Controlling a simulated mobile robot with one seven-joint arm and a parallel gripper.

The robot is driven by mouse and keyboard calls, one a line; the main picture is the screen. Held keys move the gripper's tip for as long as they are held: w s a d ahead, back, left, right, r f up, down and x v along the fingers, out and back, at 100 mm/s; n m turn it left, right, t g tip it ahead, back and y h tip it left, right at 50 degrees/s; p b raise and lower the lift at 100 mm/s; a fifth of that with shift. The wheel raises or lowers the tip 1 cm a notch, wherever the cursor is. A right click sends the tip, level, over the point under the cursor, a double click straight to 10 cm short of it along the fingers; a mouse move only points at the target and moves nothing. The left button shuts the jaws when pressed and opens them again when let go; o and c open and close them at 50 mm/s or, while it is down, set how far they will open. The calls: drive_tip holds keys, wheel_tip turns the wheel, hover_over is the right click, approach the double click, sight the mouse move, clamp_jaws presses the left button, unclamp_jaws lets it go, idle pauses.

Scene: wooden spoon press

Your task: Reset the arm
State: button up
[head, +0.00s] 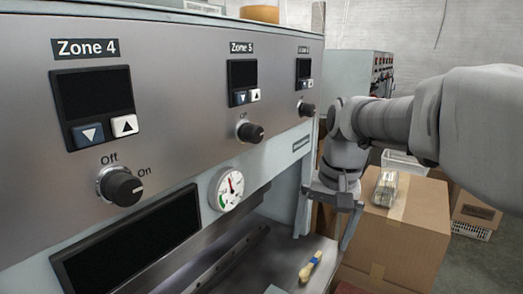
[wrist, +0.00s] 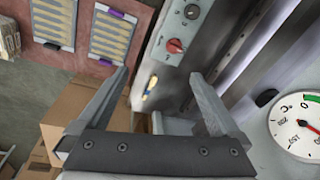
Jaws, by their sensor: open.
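My gripper (wrist: 160,77) is open in the wrist view. Its two fingers stand wide apart and nothing is held between them. In the head view my arm reaches in from the right, and its end hangs beside the right end of the press panel (head: 190,80), above the cardboard box's left side. A small yellowish wooden piece (head: 311,266) lies on the press's metal ledge, below and to the left of my gripper. A yellowish piece also shows between the fingers in the wrist view (wrist: 151,86), farther off.
The panel has protruding knobs (head: 123,188) and a round gauge (head: 228,189). A grey control cabinet (head: 355,75) stands behind. Grey floor shows at lower right.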

drive_tip(key=s+d+f+n+t, duration=0.1)
drive_tip(key=s+t, duration=0.1)
drive_tip(key=s, duration=0.6)
drive_tip(key=s+d+f+n+t+h, duration=0.1)
drive_tip(key=s+n+t, duration=0.1)
drive_tip(key=s, duration=0.6)
drive_tip(key=shift+s+d+f, duration=0.15)
drive_tip(key=shift+d+f, duration=0.1)
drive_tip(key=shift+f, duration=0.15)
